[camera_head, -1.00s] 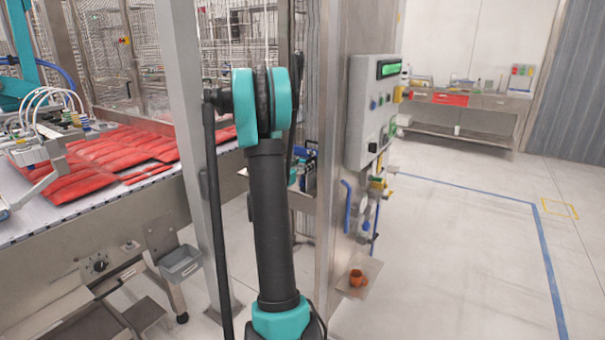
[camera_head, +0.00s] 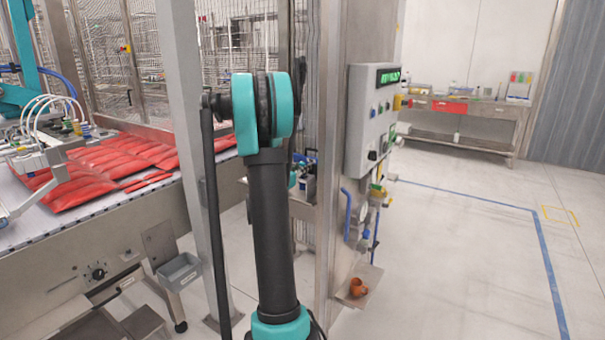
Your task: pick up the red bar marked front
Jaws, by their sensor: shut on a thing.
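I cannot make out a red bar marked front in the head view. My arm (camera_head: 270,215) rises through the middle of the picture, with a black link and teal joints. My gripper does not show; the arm or the steel column may hide it. A small blue and dark device (camera_head: 307,185) shows just right of my arm, partly covered by it.
Red pouches (camera_head: 95,170) lie on the conveyor (camera_head: 35,215) at left, under a teal gantry picker (camera_head: 50,145). A steel column (camera_head: 340,130) carries a control box (camera_head: 372,118). An orange mug (camera_head: 357,288) sits on a low plate. Floor at right is clear.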

